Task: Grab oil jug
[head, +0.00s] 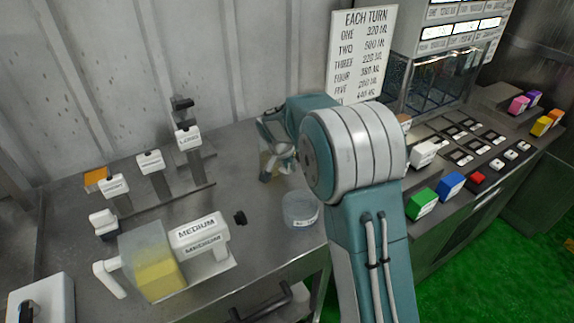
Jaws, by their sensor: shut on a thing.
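My gripper (277,165) is at the far side of the metal counter, past the arm's large rounded joint. A clear round container (300,211) with a white label stands nearer, apart from the gripper.
A device marked MEDIUM (199,236) with a yellow-filled tank (158,275) stands front left. Labelled white blocks on a stand (150,162) are behind it. A sign (361,50) leans at the back. Coloured blocks (451,184) line the right counter.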

